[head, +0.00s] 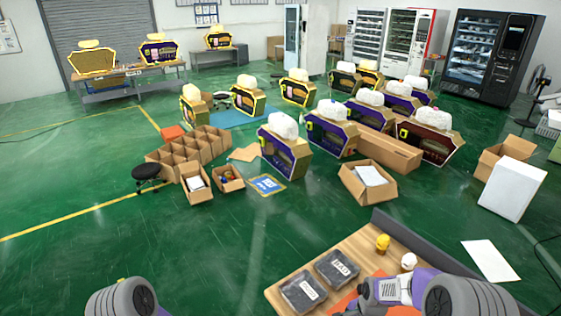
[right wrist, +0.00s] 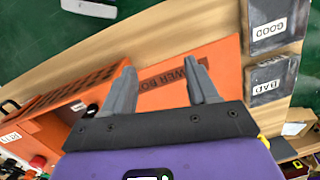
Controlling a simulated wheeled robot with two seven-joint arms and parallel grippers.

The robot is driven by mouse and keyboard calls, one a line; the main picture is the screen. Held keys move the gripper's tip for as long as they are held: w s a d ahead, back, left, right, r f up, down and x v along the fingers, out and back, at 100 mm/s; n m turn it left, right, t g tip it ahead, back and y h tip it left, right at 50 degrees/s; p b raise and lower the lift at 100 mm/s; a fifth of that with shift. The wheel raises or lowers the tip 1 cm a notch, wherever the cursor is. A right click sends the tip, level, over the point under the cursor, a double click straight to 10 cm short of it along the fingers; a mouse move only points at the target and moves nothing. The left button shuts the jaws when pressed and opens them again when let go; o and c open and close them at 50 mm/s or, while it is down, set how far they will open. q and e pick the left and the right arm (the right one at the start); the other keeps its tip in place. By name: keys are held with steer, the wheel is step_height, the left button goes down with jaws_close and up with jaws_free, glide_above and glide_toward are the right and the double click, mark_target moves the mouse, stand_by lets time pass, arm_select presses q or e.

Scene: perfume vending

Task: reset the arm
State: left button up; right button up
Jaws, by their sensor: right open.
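My right arm reaches over the wooden table (head: 355,249) at the bottom right of the head view. My right gripper (right wrist: 160,66) is open, its two grey fingers spread with nothing between them. It is over an orange panel (right wrist: 215,58) with dark lettering that I can only partly read. In the head view the right gripper (head: 368,290) is low near the table's front, its fingertips hard to make out. My left arm (head: 122,298) shows only as a grey and purple link at the bottom left; its gripper is out of frame.
Two dark trays, labelled GOOD (right wrist: 272,22) and BAD (right wrist: 268,80), lie beside the panel. An orange box (right wrist: 50,125) is at left. A yellow (head: 382,242) and a white (head: 408,260) small item stand near the table's grey raised edge (head: 430,243).

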steer(key=s+a+f+n+y, duration=0.1)
steer(key=s+a+f+n, duration=0.5)
steer(key=s, duration=0.3)
steer(key=s+a+f+n+y, duration=0.2)
steer(key=s+a+f+n, duration=0.3)
steer(key=s+f, duration=0.4)
arm_select(q)
step_height(320, 180, down, 19)
steer(key=b, duration=1.9)
steer(key=shift+s+f, duration=0.2)
steer(key=shift+s, duration=0.1)
arm_select(e)
step_height(320, 180, down, 18)
steer(key=shift+w+a+m+t, duration=0.25)
steer(key=shift+w+m+t, duration=0.05)
steer(key=shift+r, duration=0.15)
